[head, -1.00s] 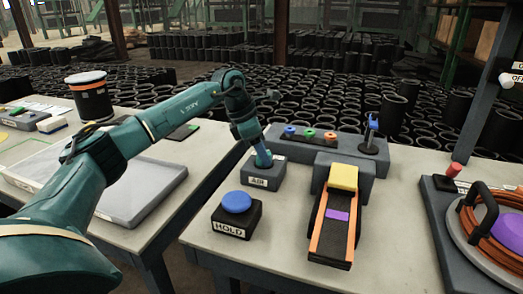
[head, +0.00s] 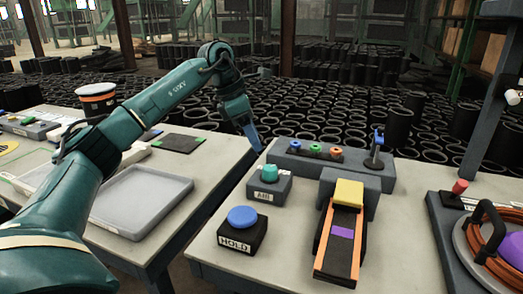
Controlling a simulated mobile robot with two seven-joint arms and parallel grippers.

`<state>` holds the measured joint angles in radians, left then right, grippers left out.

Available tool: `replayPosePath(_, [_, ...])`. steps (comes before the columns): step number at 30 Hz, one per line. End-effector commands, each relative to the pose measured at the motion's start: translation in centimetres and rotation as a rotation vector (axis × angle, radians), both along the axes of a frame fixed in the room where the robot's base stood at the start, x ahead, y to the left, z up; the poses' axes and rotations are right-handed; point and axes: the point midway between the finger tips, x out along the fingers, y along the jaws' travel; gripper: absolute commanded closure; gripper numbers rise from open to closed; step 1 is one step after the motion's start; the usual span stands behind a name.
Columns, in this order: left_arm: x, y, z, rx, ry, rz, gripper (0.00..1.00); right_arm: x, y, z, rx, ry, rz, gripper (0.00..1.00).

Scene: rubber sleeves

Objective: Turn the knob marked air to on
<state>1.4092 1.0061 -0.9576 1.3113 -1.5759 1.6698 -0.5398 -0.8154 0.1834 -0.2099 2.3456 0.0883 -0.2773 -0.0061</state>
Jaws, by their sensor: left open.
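The air knob (head: 269,173) is a teal knob on top of a grey box (head: 284,190) with a white AIR label on its front. It stands on the right-hand table, and nothing covers it. Which way the knob points is too small to tell. My left gripper (head: 254,139) is open and empty, above and to the left of the knob, apart from it, near the table's far left edge. My right gripper is not in view.
A black HOLD box with a blue button (head: 242,217) stands in front. An orange-sided ramp (head: 340,240) is to the right. A grey block with coloured rings (head: 315,150) and a blue-topped post (head: 377,145) are behind. A grey tray (head: 140,202) lies on the left table.

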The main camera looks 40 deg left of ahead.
Motion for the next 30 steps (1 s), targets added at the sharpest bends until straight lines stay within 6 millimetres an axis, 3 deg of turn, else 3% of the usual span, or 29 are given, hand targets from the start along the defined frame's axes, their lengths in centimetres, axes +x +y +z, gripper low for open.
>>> replayPosePath(6, [-0.7,0.8,2.7,0.000,-0.001,0.001,0.42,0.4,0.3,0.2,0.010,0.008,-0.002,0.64])
replayPosePath(26, [-0.9,0.9,3.2,0.000,0.000,0.000,0.42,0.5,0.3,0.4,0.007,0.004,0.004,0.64])
replayPosePath(30, [-0.9,0.9,5.3,-0.001,-0.001,0.000,0.42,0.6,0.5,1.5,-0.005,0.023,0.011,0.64])
